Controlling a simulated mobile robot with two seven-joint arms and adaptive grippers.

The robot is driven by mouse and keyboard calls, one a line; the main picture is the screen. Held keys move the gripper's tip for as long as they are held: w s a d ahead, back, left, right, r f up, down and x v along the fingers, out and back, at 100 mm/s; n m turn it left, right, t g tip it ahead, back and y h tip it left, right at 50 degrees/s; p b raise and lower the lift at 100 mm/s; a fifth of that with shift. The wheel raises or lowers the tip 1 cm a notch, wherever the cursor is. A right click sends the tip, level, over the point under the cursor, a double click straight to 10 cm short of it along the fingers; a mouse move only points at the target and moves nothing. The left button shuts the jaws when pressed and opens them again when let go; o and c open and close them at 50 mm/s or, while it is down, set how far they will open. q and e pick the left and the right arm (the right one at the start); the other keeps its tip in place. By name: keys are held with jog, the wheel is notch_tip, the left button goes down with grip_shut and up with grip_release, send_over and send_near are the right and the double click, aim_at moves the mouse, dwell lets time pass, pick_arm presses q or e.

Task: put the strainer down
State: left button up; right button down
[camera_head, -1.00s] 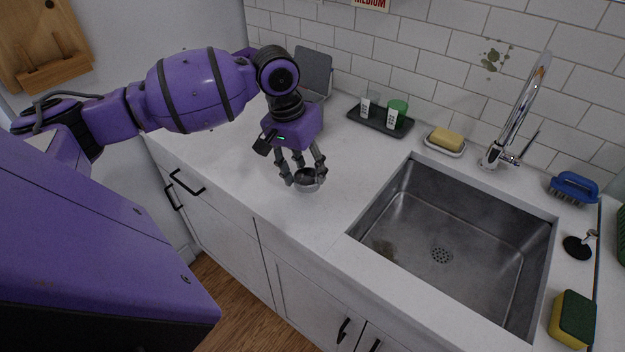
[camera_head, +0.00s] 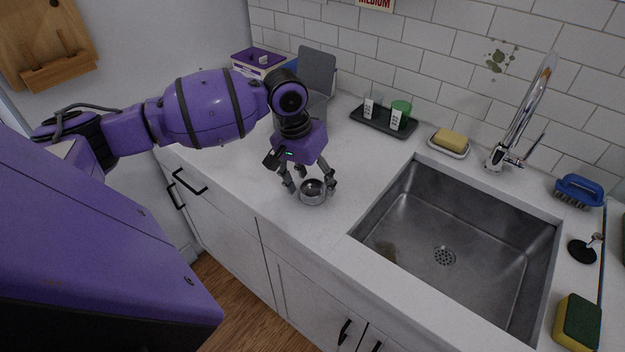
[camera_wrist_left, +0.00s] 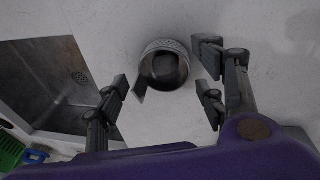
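The strainer (camera_head: 313,191) is a small round metal cup standing on the white counter, left of the sink. In the left wrist view the strainer (camera_wrist_left: 165,65) shows from above, with a dark inside and a short tab at its lower left. My left gripper (camera_head: 309,183) is just above and around it with its fingers spread. In the left wrist view the fingers of my left gripper (camera_wrist_left: 167,90) stand wide apart, with gaps between them and the strainer. My right gripper is not in view.
The steel sink (camera_head: 397,190) lies to the right, with a faucet (camera_head: 520,115) behind it. A dark tray (camera_head: 372,124) with small containers and a yellow sponge on a dish (camera_head: 449,141) stand along the wall. A grey open-lidded object (camera_head: 317,75) stands at the back. Counter around the strainer is clear.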

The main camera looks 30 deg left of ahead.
aim_at(302, 190)
pick_arm(q)
jog(key=shift+r, duration=0.2)
notch_tip(302, 190, up, 12)
jog(key=s+a, duration=0.1)
jog(key=shift+s+a+f+p, duration=0.15)
jog(key=shift+s+a+p, duration=0.25)
dwell(0.4)
